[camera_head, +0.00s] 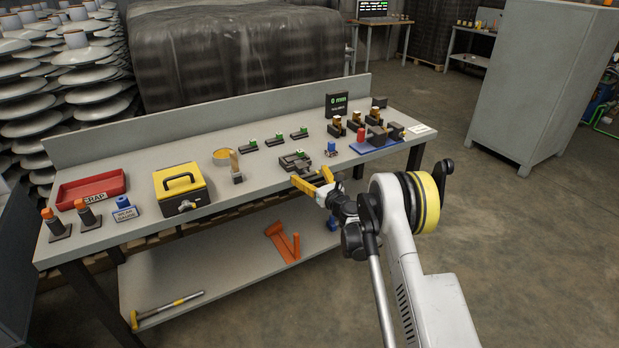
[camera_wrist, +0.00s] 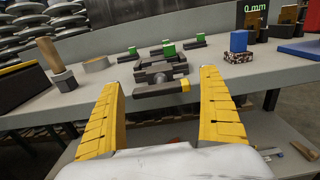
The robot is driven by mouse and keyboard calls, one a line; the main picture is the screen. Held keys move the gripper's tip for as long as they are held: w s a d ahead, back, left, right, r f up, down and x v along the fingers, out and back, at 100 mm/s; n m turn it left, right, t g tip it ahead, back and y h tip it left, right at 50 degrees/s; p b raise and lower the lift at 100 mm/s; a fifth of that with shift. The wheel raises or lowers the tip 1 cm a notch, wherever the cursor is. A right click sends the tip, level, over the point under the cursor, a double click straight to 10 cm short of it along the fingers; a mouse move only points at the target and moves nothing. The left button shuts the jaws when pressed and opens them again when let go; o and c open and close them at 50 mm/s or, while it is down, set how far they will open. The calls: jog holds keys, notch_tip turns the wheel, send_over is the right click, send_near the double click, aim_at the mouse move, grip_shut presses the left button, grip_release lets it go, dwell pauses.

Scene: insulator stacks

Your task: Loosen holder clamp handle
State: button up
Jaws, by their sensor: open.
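The dark grey holder clamp (camera_head: 295,159) sits near the front edge of the bench, and it also shows between my fingers in the wrist view (camera_wrist: 162,68). Its handle (camera_wrist: 158,89) is a dark horizontal bar with a yellow right end, on the clamp's near side. My gripper (camera_head: 312,178) has yellow ribbed fingers and is at the bench's front edge, just short of the clamp. In the wrist view my gripper (camera_wrist: 161,84) is open and empty, with one finger left and one right of the handle. No contact with the handle is visible.
Several small blocks with green tops (camera_head: 275,141) stand behind the clamp. A blue-topped block (camera_head: 331,148) stands to its right, near a blue tray (camera_head: 376,146). A wooden-handled brush (camera_head: 236,170) and a yellow box (camera_head: 182,187) are to the left. A lower shelf (camera_head: 225,262) holds tools.

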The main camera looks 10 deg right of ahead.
jog(key=c, duration=1.2)
jog(key=shift+n, duration=0.3)
jog(key=n, duration=0.4)
jog(key=shift+a+n, duration=0.1)
jog(key=shift+n, duration=0.2)
jog(key=n, duration=0.4)
jog(key=shift+s+a+f+n, duration=0.1)
jog(key=shift+n, duration=0.2)
jog(key=n, duration=0.4)
jog(key=shift+f, duration=0.1)
jog(key=shift+f+n, duration=0.1)
jog(key=shift+n, duration=2.4)
